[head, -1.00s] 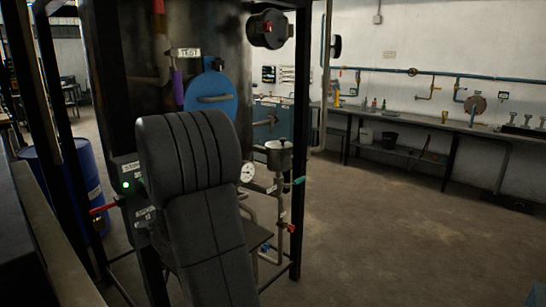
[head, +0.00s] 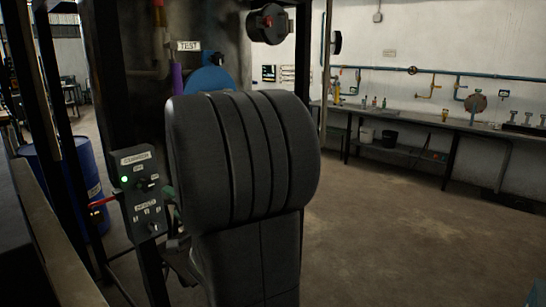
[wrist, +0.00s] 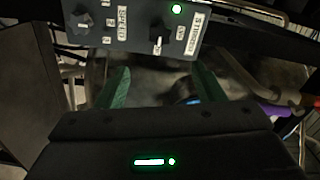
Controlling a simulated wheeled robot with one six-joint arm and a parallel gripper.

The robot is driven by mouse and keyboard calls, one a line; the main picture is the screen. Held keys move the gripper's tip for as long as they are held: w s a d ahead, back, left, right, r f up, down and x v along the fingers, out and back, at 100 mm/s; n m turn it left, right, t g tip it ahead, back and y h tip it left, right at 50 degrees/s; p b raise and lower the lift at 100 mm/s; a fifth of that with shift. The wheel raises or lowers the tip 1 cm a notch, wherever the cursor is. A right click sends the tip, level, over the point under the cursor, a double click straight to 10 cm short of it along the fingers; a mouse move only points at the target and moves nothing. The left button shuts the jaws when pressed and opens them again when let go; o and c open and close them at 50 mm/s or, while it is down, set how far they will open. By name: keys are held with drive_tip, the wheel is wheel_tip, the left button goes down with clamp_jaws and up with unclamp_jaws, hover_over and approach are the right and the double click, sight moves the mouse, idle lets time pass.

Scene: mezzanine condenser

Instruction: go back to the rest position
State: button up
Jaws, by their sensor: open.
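My gripper (wrist: 160,88) shows in the wrist view with its two green fingers spread apart and nothing between them. A grey control box (wrist: 140,22) with black knobs and a lit green lamp lies just beyond the fingertips, apart from them as far as I can tell. The same control box (head: 141,195) stands left of my arm in the head view, its lamp lit. In the head view my dark arm fills the middle and hides most of the gripper.
A black-framed rig with a dark tank (head: 228,50) and a blue round cover (head: 209,80) stands behind my arm. A blue drum (head: 88,180) is at the left. A long workbench (head: 480,128) runs along the back wall. The floor (head: 400,240) at the right is clear.

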sight(148, 186)
drive_tip(key=p+x, duration=0.2)
drive_tip(key=x, duration=1.2)
drive_tip(key=shift+a+r, duration=0.1)
drive_tip(key=shift+f+n, duration=0.2)
drive_tip(key=shift+n, duration=0.2)
drive_tip(key=shift+s+r+n+b, duration=0.1)
drive_tip(key=shift+n+b, duration=0.3)
drive_tip(key=shift+n, duration=1.3)
drive_tip(key=n+b, duration=0.1)
drive_tip(key=n, duration=0.4)
drive_tip(key=n+p, duration=0.1)
drive_tip(key=n, duration=0.4)
drive_tip(key=shift+r, duration=0.15)
drive_tip(key=shift+n+p, duration=0.8)
drive_tip(key=shift+n, duration=1.1)
